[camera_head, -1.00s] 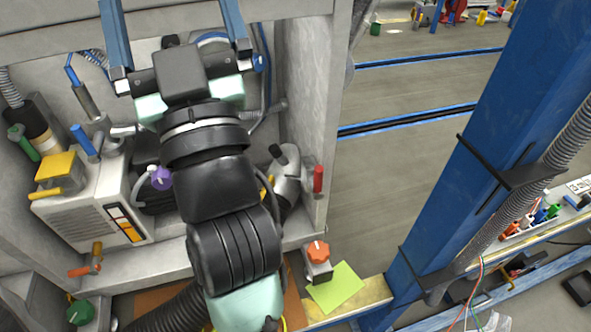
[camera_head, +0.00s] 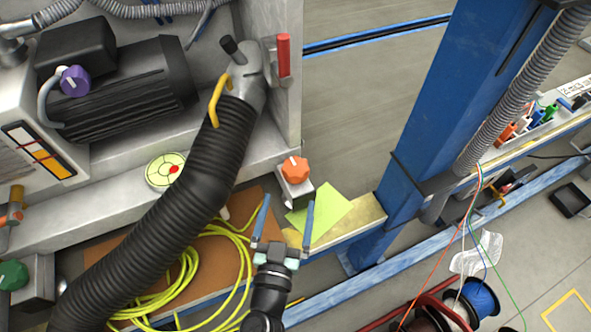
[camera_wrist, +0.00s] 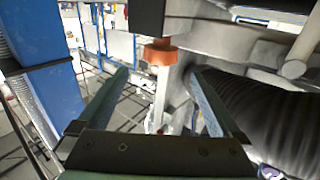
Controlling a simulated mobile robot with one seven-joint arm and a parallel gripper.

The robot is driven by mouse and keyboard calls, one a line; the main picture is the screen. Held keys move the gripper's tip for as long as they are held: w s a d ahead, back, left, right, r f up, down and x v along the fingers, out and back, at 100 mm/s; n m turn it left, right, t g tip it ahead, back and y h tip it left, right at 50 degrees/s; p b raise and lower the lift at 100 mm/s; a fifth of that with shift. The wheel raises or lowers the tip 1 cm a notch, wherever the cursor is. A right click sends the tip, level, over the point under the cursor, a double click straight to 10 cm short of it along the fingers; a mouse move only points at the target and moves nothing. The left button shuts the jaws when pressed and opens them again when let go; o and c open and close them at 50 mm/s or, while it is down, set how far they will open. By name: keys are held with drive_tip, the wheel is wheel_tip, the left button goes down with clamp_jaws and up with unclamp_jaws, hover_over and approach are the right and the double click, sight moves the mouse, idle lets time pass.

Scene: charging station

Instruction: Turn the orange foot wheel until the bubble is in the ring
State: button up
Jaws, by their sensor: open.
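The orange foot wheel (camera_head: 295,169) sits on top of a small light grey block beside the grey frame. It also shows in the wrist view (camera_wrist: 160,52), ahead between my finger tips. The fingers look apart from the wheel.
A thick black corrugated hose (camera_head: 150,230) runs left of my gripper. Yellow cable (camera_head: 235,270) lies coiled on a brown board below. A green sheet (camera_head: 325,215) lies right of the wheel. A blue post (camera_head: 425,130) stands farther right.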

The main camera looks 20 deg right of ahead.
sight(295, 180)
drive_tip(key=b+x, duration=0.3)
drive_tip(key=x, duration=0.7)
drive_tip(key=shift+w, duration=0.15)
drive_tip(key=c, duration=1.3)
drive_tip(key=shift+n+t+y+b, duration=0.4)
drive_tip(key=shift+n+t+y, duration=0.1)
drive_tip(key=shift+y, duration=0.2)
